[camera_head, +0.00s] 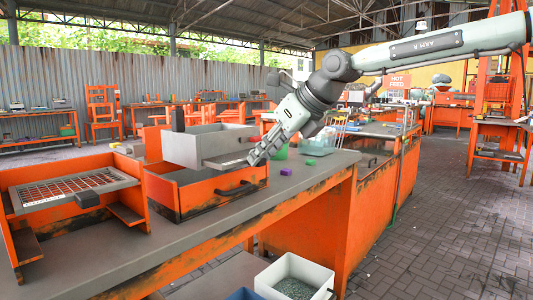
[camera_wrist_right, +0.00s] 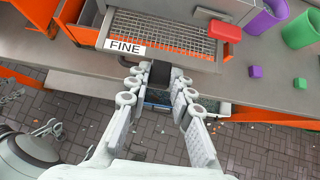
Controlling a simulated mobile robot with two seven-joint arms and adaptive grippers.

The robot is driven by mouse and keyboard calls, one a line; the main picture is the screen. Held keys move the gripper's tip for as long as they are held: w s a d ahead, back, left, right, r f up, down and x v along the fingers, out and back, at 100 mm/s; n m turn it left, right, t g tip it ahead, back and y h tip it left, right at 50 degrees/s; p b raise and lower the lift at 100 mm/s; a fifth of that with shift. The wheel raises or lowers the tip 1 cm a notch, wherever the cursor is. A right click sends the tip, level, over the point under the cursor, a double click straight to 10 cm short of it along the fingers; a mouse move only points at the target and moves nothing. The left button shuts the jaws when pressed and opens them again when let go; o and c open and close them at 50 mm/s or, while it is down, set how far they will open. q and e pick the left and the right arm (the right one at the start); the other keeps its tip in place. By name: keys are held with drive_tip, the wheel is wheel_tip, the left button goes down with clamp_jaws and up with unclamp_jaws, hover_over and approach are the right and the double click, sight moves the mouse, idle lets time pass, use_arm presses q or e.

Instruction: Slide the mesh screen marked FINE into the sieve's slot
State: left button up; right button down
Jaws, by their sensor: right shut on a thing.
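The mesh screen marked FINE (camera_wrist_right: 165,28) has a grey frame, a white label and a dark handle (camera_wrist_right: 160,73). My right gripper (camera_wrist_right: 156,84) is shut on that handle. In the head view the same gripper (camera_head: 257,160) is at the front right of the sieve, where the screen (camera_head: 226,162) juts out flat. The sieve has a grey box (camera_head: 192,148) above an orange base (camera_head: 193,198). The screen's far part runs under the box's edge; its depth in the slot is hidden. My left gripper is not in view.
Another mesh screen (camera_head: 70,190) rests in an orange rack (camera_head: 135,193) at left. A green cup (camera_wrist_right: 302,28), purple cup (camera_wrist_right: 262,22) and small blocks stand on the bench (camera_head: 200,236) near the sieve. A white bin of gravel (camera_head: 318,272) sits below the bench's front edge.

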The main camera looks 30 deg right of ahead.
sight(235, 155)
drive_tip(key=shift+w+a+p, duration=0.3)
drive_tip(key=shift+w+a, duration=0.15)
drive_tip(key=shift+w, duration=0.6)
drive_tip(key=shift+w+a+p, duration=0.25)
drive_tip(key=shift+w+a, duration=0.2)
drive_tip(key=shift+w, duration=0.65)
drive_tip(key=shift+w+a+p, duration=0.3)
drive_tip(key=shift+w+a, duration=0.15)
drive_tip(key=shift+w, duration=0.6)
drive_tip(key=c, duration=1.3)
unclamp_jaws()
drive_tip(key=shift+o, duration=0.2)
drive_tip(key=v, duration=1.2)
drive_tip(key=shift+s, duration=0.1)
